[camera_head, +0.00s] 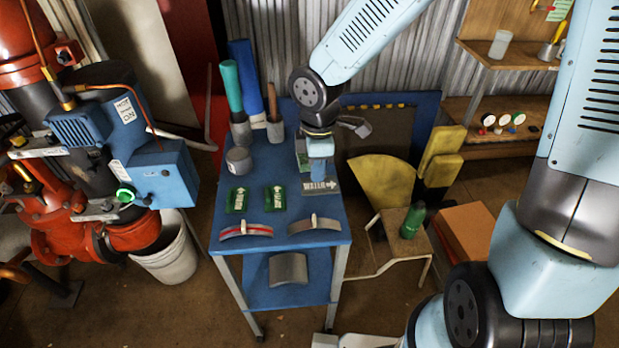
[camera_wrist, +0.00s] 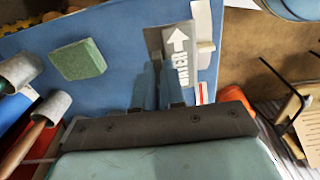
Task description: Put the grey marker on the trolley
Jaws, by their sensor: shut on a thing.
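The grey marker (camera_head: 322,187) is a flat plate with a white arrow and lettering that reads WATER in the wrist view (camera_wrist: 180,45). My gripper (camera_head: 318,170) points down over the right side of the blue trolley (camera_head: 268,168), with its fingers shut on the marker. The marker is at the trolley's right edge in the head view; I cannot tell whether it touches the top. The trolley top also shows in the wrist view (camera_wrist: 115,28). Two green markers (camera_head: 237,200) (camera_head: 275,198) lie on the trolley. The fingers hide part of the grey marker.
Two curved pieces (camera_head: 246,230) (camera_head: 314,225) lie along the trolley's front edge. A stool with a green bottle (camera_head: 413,220) stands to the right. Red pipework (camera_head: 100,235) is at left.

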